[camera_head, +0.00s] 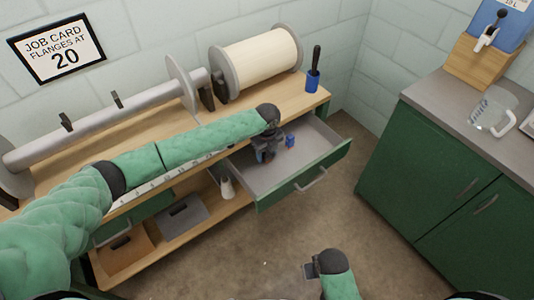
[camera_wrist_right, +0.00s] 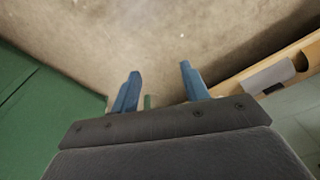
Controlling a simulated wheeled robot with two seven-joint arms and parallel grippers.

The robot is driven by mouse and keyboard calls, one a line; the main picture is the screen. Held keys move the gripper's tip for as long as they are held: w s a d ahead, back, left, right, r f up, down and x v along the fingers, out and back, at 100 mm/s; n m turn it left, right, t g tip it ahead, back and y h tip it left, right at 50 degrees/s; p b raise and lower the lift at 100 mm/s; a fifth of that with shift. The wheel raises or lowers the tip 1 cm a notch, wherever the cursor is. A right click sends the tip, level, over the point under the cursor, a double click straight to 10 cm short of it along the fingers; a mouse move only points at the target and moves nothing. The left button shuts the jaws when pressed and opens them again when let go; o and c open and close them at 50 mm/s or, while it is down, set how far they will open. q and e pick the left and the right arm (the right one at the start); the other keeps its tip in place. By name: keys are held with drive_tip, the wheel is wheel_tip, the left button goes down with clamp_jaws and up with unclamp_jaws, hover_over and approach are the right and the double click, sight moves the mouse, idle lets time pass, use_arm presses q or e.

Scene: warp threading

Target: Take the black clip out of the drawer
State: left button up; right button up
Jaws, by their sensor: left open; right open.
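The open drawer (camera_head: 318,148) is pulled out of the green bench, with a grey inside and a green front. My left arm reaches in from the left, and my left gripper (camera_head: 279,143) is over or inside the drawer, open; a small blue part shows beside it. I cannot make out a black clip in the drawer; the gripper and arm hide part of it. Two black clips (camera_head: 66,121) (camera_head: 117,99) stand on the long grey beam. My right gripper (camera_wrist_right: 160,88) is open and empty, its blue fingers above the floor; it is low in the head view (camera_head: 312,270).
A cream roll (camera_head: 260,62) and a blue cup with a black-handled tool (camera_head: 313,80) stand on the bench. A green cabinet (camera_head: 430,180) with a glass jug stands right. Floor between is clear.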

use_arm(q)
drive_tip(key=c, duration=1)
drive_tip(key=shift+c, duration=0.2)
drive_tip(key=shift+r, duration=0.15)
